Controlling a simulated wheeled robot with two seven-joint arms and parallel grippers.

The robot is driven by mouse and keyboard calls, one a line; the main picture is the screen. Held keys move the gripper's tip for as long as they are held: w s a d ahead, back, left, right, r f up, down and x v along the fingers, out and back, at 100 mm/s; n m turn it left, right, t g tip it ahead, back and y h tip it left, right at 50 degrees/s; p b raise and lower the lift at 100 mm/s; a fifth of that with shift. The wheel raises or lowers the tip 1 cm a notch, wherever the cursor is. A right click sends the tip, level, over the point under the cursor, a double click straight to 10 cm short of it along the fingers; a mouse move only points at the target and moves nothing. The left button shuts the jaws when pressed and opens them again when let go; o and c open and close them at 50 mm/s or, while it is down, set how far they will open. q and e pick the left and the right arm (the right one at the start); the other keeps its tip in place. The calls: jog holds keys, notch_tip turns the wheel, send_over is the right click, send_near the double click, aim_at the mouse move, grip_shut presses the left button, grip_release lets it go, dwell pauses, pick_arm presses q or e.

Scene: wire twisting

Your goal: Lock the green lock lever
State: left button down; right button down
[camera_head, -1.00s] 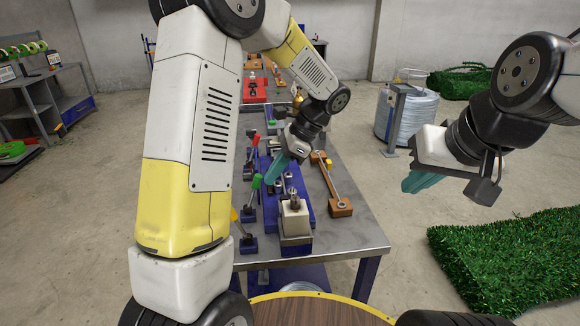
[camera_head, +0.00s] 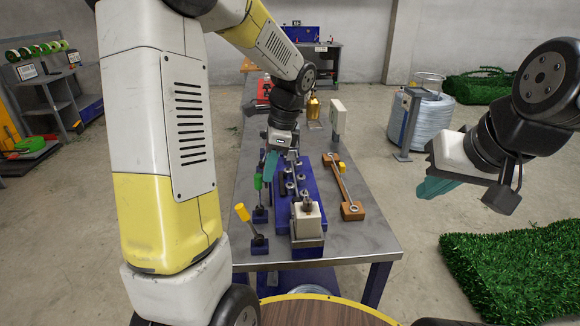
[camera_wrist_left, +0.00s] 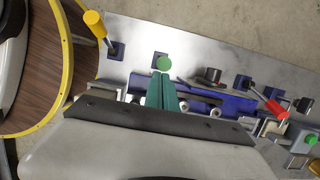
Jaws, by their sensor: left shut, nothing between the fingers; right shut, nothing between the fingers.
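The green lock lever (camera_head: 258,182) stands on a small blue base at the left side of the blue fixture (camera_head: 311,184). Its round green knob (camera_wrist_left: 164,63) shows in the left wrist view, just past the fingertips. My left gripper (camera_head: 269,171) hangs over the fixture's left edge, close beside the green lever, with teal fingers pointing down. In the left wrist view its fingers (camera_wrist_left: 162,88) are together and empty. Whether they touch the knob I cannot tell. My right gripper (camera_head: 432,187) is shut and empty, in the air right of the table.
A yellow lever (camera_head: 242,212) stands nearer me on the left. A red lever (camera_wrist_left: 274,107) shows in the left wrist view. A white block (camera_head: 307,218) sits at the fixture's near end. A wooden bar (camera_head: 351,209) lies right of it. The table's front right is clear.

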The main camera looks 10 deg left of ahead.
pick_arm(q)
jog(key=a+h, duration=0.1)
jog(key=a, duration=0.1)
jog(key=s+a+h, duration=0.1)
jog(key=shift+a+r+t+h, duration=0.2)
jog(key=shift+a+t+h, duration=0.2)
jog(key=shift+s+a+f, duration=0.1)
jog(key=shift+s+a, duration=0.1)
jog(key=shift+a, duration=0.3)
jog(key=shift+s+a, duration=0.1)
jog(key=shift+a, duration=0.1)
jog(key=w+d+r, duration=0.1)
jog(key=d+r, duration=0.2)
jog(key=r, duration=0.8)
jog(key=shift+d+r, duration=0.2)
jog(key=shift+d, duration=0.1)
